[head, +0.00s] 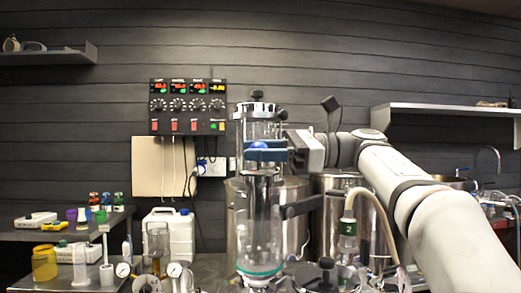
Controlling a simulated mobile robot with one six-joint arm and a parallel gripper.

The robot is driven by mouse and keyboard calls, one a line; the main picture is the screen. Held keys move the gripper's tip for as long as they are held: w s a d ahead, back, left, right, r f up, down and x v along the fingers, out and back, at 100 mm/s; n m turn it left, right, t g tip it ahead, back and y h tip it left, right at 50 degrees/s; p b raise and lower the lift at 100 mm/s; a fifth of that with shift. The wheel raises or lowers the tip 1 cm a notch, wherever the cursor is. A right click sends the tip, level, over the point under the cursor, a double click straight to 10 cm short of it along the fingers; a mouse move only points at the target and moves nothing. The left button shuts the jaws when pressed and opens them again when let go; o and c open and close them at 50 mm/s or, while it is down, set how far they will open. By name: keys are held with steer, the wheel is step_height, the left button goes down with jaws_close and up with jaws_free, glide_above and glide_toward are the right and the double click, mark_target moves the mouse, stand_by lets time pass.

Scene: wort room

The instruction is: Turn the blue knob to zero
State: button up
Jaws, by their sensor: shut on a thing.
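The blue knob (258,146) shows as a small bright blue dome in the head view, on the tall glass and metal apparatus (258,225) in the middle. My gripper (265,151) reaches in from the right at the height of the knob. Its fingers are shut on the blue knob, one above and one below it in the picture. The fingers hide most of the knob, and I cannot read any scale or mark on it.
A control panel (188,107) with red and green displays hangs on the wall behind. Steel vessels (292,215) stand behind the apparatus. A white canister (168,234), gauges (174,270) and a yellow jar (44,263) stand at the left. Tubing (380,215) stands close below my arm.

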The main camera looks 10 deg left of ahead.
steer(key=o, duration=1)
steer(key=shift+c, duration=0.2)
steer(key=p+v, duration=0.1)
steer(key=v, duration=0.6)
steer(key=shift+d, duration=0.35)
